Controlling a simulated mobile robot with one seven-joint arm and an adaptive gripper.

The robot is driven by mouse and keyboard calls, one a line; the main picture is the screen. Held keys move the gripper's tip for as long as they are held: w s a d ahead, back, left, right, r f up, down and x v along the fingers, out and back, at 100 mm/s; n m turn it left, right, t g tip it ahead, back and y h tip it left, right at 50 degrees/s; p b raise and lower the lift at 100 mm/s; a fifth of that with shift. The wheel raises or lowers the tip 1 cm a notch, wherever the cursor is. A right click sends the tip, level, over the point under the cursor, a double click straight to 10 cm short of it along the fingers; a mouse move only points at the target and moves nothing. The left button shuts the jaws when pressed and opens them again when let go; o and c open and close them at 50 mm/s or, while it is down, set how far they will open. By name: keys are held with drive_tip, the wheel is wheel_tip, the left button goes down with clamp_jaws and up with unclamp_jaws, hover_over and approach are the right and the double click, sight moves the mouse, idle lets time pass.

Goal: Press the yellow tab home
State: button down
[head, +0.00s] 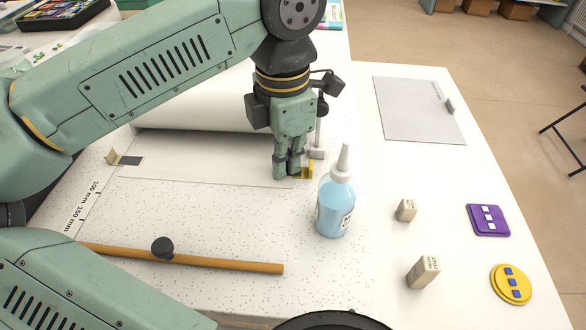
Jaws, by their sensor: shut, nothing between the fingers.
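The yellow tab (308,169) shows as a small yellow piece beside my fingertips, near the right end of the white sheet. My gripper (287,174) points down just left of the tab, with its fingers shut and empty. The fingers hide part of the tab. I cannot tell whether they touch it. A small grey upright piece (317,153) stands just behind the tab.
A blue glue bottle (336,204) stands close at front right of my gripper. A wooden rod (210,261) with a black knob lies in front. Two small beige blocks (405,210), a purple tile (488,220) and a yellow disc (511,284) lie to the right. A grey plate (415,110) lies behind.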

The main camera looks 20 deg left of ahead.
drive_tip(key=shift+r+p, duration=2.2)
drive_tip(key=shift+r, duration=1.3)
